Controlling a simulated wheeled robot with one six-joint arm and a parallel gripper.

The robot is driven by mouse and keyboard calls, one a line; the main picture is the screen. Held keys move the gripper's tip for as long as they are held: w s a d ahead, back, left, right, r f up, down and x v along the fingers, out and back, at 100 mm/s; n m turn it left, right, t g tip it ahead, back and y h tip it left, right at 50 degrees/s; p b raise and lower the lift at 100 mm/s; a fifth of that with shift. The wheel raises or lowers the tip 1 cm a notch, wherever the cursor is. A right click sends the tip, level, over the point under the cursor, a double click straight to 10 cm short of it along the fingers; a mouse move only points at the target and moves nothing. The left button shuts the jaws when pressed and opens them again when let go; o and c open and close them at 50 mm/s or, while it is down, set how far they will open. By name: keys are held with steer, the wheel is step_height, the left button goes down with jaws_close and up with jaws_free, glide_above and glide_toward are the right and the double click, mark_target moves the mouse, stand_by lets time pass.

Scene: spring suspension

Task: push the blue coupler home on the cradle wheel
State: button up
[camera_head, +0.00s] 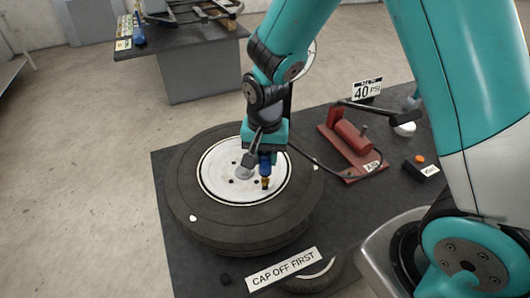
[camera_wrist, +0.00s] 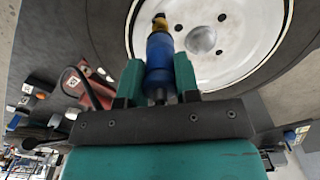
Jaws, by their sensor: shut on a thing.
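The blue coupler (camera_wrist: 159,55), with a brass-coloured end (camera_wrist: 159,24), is held between the fingers of my gripper (camera_wrist: 158,78), which is shut on it. In the head view the coupler (camera_head: 265,160) points down at the white rim of the cradle wheel (camera_head: 215,175), and my gripper (camera_head: 264,148) is above the rim. The brass end is at a small dark stem on the rim; I cannot tell how far it is seated. The wheel lies flat on the dark table, its black tyre (camera_head: 185,205) around the rim.
A red pump (camera_head: 347,146) with a hose stands right of the wheel, near a "40 PSI" sign (camera_head: 367,90) and a black box with an orange button (camera_head: 421,168). A "CAP OFF FIRST" sign (camera_head: 283,269) is in front. Another bench (camera_head: 190,50) stands behind.

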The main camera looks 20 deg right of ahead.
steer(key=shift+f+b, duration=0.9)
steer(key=shift+f, duration=0.3)
steer(key=o, duration=1)
steer(key=shift+o, duration=0.2)
steer(key=shift+r, duration=0.15)
step_height(320, 180, up, 7)
steer(key=p, duration=0.6)
steer(key=s+a+r+n+y+b, duration=0.2)
steer(key=s+r+n+b, duration=0.2)
steer(key=s, duration=0.5)
steer(key=s+a+r+n+y+b, duration=0.2)
steer(key=s+r+n+b, duration=0.3)
steer(key=s+n, duration=0.4)
steer(key=shift+s+a, duration=0.2)
steer(key=shift+s, duration=0.05)
